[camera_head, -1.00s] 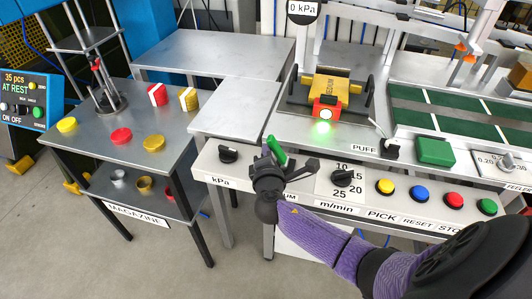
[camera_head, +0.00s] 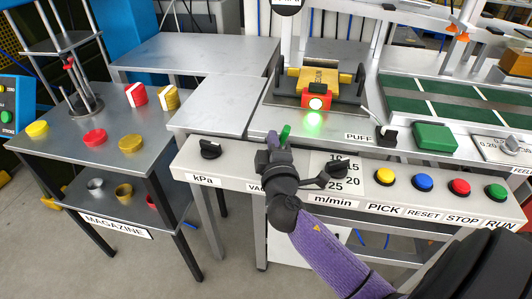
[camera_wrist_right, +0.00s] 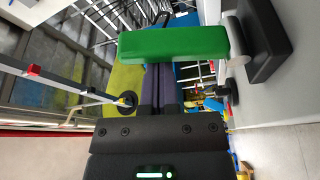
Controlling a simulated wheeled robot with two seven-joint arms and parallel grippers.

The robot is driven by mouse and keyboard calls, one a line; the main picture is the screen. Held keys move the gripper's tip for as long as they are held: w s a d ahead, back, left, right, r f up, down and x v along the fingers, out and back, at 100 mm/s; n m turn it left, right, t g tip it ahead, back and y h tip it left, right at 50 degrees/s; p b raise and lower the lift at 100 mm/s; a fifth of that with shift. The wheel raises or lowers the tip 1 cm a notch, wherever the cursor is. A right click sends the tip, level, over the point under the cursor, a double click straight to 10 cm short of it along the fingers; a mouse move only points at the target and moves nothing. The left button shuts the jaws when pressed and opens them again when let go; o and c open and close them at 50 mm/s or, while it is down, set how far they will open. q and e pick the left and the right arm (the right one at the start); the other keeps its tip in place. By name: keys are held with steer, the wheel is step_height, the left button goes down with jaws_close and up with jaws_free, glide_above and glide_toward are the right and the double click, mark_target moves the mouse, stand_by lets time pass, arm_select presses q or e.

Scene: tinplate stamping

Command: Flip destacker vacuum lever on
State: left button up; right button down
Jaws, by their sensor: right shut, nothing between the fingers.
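The green vacuum lever (camera_head: 284,135) rises from the front of the control panel, behind my right gripper (camera_head: 276,152). Its lower part and much of the label below are hidden by the gripper and wrist. In the right wrist view the lever's green handle (camera_wrist_right: 175,42) lies across the tips of my right gripper (camera_wrist_right: 163,68), joined to a black mount (camera_wrist_right: 262,40). The gripper is shut with nothing between its fingers. Its tips are at the handle; I cannot tell if they touch. My left gripper is not in view.
The black kPa knob (camera_head: 210,149) is left of the lever. The m/min knob (camera_head: 333,171) is close on the right, then the yellow button (camera_head: 385,176) and several more buttons. The grey table (camera_head: 215,105) is clear.

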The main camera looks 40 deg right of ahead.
steer(key=shift+s+d+m, duration=0.15)
steer(key=shift+s+m, duration=0.05)
steer(key=shift+m, duration=0.2)
steer(key=shift+s+d, duration=0.15)
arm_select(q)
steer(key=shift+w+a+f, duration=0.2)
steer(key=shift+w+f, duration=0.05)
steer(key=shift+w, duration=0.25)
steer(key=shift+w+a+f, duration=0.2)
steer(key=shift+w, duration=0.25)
arm_select(e)
steer(key=shift+s+d, duration=0.2)
steer(key=shift+s, duration=0.05)
steer(key=shift+s, duration=0.1)
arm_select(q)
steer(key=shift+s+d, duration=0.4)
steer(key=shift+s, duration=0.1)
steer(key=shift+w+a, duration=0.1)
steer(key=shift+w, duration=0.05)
